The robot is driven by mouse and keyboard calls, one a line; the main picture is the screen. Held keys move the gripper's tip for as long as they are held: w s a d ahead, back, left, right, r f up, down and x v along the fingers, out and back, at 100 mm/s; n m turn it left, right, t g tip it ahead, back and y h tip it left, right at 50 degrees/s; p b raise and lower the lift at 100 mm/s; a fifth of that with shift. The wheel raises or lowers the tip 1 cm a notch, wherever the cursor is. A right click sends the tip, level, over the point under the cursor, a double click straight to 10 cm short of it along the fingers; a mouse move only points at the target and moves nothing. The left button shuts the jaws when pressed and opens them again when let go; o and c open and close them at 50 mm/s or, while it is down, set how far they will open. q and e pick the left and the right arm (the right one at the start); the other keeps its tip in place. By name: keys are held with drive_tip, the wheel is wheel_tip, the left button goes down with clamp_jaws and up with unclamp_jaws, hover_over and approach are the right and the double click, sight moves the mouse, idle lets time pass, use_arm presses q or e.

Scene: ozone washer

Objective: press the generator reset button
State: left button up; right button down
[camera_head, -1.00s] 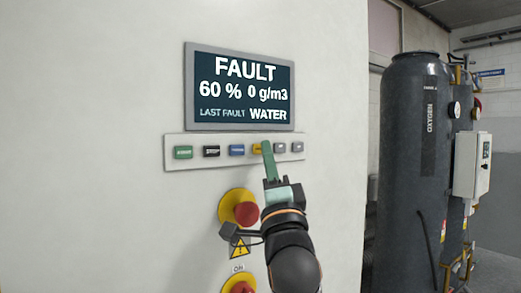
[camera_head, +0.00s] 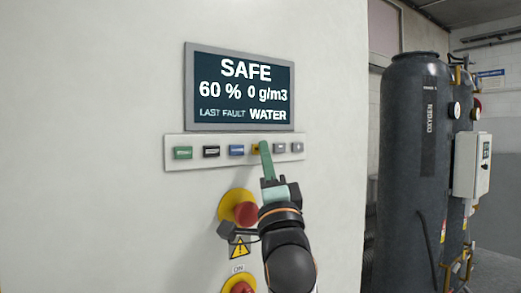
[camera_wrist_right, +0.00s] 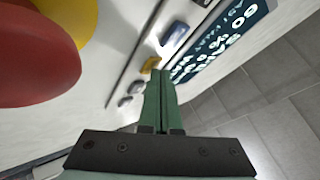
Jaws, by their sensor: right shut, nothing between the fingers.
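The display (camera_head: 240,88) on the white cabinet reads SAFE, 60 %, 0 g/m3, LAST FAULT WATER. Below it a strip (camera_head: 180,162) holds a row of small buttons: green, black, blue, yellow and grey. The yellow button (camera_head: 256,148) is partly hidden behind my right gripper (camera_head: 264,146), whose green fingers are shut and empty. In the right wrist view the yellow button (camera_wrist_right: 151,65) shows just beyond the fingertips (camera_wrist_right: 161,74); I cannot tell whether they touch. The button labels are too small to read. My left gripper is not in view.
A red emergency-stop knob (camera_head: 246,215) on a yellow base sits below the strip, close to my right wrist; it looms large in the wrist view (camera_wrist_right: 30,55). Another red knob (camera_head: 241,288) is lower. Dark oxygen tanks (camera_head: 410,160) stand to the right.

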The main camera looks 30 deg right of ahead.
drive_tip(key=shift+y, duration=0.3)
drive_tip(key=shift+s, duration=0.75)
drive_tip(key=shift+s, duration=0.1)
drive_tip(key=s, duration=0.4)
drive_tip(key=shift+s+d+p, duration=0.25)
drive_tip(key=shift+s+p, duration=0.05)
drive_tip(key=shift+s, duration=0.1)
drive_tip(key=shift+f, duration=0.1)
idle(0.5)
